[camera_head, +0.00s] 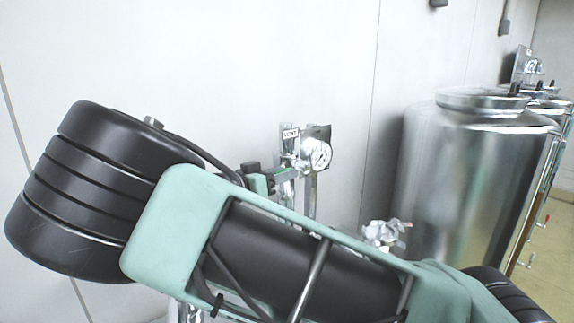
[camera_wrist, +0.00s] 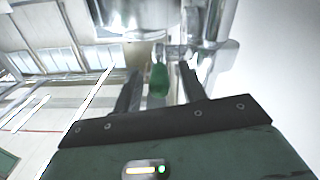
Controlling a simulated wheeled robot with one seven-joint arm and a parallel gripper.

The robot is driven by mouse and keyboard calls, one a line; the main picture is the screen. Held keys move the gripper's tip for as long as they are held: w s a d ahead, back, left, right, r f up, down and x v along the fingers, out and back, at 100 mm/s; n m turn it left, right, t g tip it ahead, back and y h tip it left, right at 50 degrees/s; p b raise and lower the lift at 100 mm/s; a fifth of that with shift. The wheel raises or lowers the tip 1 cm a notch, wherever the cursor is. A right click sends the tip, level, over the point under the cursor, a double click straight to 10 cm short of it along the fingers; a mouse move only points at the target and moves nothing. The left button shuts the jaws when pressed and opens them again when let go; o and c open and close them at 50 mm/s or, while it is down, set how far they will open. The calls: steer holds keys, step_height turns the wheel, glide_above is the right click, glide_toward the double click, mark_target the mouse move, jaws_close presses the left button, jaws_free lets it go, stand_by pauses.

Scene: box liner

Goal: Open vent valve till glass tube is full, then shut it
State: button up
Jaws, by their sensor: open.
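A green valve handle (camera_wrist: 158,80) shows between my gripper's two dark fingers in the wrist view. My gripper (camera_wrist: 160,71) is open, with a finger on each side of the handle and gaps showing. I cannot tell how the handle is turned. Shiny metal pipework (camera_wrist: 205,40) lies just beyond it. In the head view, a plate labelled VENT (camera_head: 290,134) stands on the pipework by the wall, and part of my gripper shows just below left of it. My arm hides the lower pipework. I cannot make out the glass tube or its level.
A round pressure gauge (camera_head: 320,155) sits right beside the vent plate. A large steel tank (camera_head: 470,180) stands to the right, with more equipment behind it. A small metal fitting (camera_head: 384,232) sits between the gauge and tank. A white wall (camera_head: 230,60) closes the back.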

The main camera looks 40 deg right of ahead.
steer(key=shift+d, duration=1.05)
jaws_close()
